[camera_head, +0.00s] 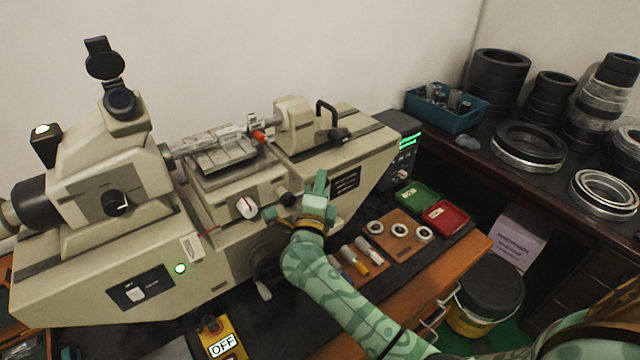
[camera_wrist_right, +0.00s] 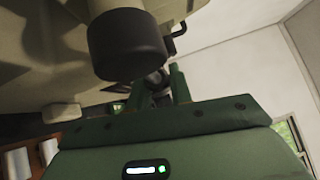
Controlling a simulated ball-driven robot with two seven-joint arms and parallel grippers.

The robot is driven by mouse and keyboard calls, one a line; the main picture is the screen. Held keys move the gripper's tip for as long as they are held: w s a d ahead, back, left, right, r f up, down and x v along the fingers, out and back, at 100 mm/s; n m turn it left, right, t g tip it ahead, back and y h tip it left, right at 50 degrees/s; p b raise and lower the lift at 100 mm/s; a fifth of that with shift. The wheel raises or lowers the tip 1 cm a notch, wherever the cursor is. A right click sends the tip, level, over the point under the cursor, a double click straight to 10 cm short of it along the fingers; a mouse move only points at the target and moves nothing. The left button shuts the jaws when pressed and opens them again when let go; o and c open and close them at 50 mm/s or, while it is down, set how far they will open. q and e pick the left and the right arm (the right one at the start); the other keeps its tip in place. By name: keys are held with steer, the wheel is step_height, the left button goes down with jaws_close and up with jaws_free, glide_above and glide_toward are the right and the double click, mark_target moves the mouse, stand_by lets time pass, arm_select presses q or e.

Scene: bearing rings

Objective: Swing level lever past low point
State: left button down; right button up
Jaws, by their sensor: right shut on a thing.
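The grey measuring machine (camera_head: 225,235) stands along the wall. On its front is a short lever with a black knob (camera_head: 288,199). My right gripper (camera_head: 294,198) is at that lever with its two green fingers on either side of the knob, shut on it. In the right wrist view a dark round end (camera_wrist_right: 157,78) shows between the fingers of my right gripper (camera_wrist_right: 160,84). Much of the lever is hidden behind the fingers, so its exact angle cannot be told. My left gripper is not in view.
A handwheel with a crank handle (camera_head: 264,290) sits below the gripper. To the right are a board with several rings (camera_head: 400,229), a green tray (camera_head: 418,197) and a red tray (camera_head: 445,217). In the wrist view a large black cylinder (camera_wrist_right: 127,45) is close above the fingers.

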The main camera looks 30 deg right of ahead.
jaws_close()
steer(key=f+m+g+y+p, duration=0.1)
steer(key=p, duration=0.1)
steer(key=f+m+g+p, duration=0.1)
steer(key=p, duration=0.2)
steer(key=shift+a+m+y, duration=0.2)
steer(key=shift+m+y, duration=0.1)
steer(key=shift+y, duration=0.1)
steer(key=shift+a+f+m+g, duration=0.15)
steer(key=shift+f+m+g, duration=0.2)
steer(key=shift+f, duration=0.35)
steer(key=o, duration=0.7)
jaws_free()
